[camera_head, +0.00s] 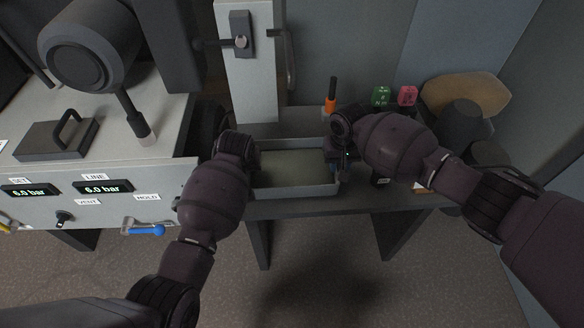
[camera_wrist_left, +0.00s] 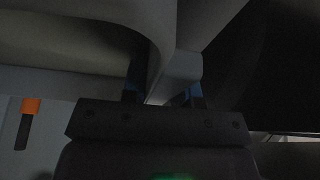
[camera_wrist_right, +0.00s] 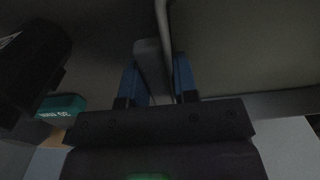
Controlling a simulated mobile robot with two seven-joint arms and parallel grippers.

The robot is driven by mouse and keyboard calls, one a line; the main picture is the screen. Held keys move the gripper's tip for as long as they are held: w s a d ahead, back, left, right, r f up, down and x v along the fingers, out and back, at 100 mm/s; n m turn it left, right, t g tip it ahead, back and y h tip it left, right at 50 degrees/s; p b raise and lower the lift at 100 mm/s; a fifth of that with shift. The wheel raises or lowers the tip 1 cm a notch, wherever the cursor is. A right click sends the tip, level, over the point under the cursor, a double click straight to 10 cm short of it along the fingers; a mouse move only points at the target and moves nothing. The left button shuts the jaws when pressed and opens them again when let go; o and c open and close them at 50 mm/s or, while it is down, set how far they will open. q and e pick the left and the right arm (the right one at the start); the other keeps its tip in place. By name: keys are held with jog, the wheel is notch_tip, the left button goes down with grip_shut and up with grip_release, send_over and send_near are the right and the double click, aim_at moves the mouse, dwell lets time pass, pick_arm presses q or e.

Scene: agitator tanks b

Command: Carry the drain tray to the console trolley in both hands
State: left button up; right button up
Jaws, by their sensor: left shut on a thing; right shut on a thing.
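The drain tray (camera_head: 300,192) is a shallow grey rectangular tray in the middle of the head view, at the dark bench. My left gripper (camera_head: 257,167) is at its left end and my right gripper (camera_head: 333,157) at its right end. In the left wrist view the blue-padded fingers (camera_wrist_left: 165,92) are shut on the tray's wall. In the right wrist view the fingers (camera_wrist_right: 158,80) are shut on the opposite wall. The tray looks about level and empty. I cannot tell whether its underside touches the bench. No console trolley can be made out for certain.
A grey console (camera_head: 100,205) with two 6.0 bar displays stands close at left. Behind the tray are a pale column (camera_head: 250,70), an orange-handled tool (camera_head: 331,100), and green (camera_head: 381,96) and pink (camera_head: 407,95) blocks. The floor (camera_head: 330,270) in front is clear.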

pick_arm(q)
grip_shut()
pick_arm(e)
grip_shut()
pick_arm(q)
jog(key=shift+r, duration=0.15)
pick_arm(e)
jog(key=shift+r, duration=0.15)
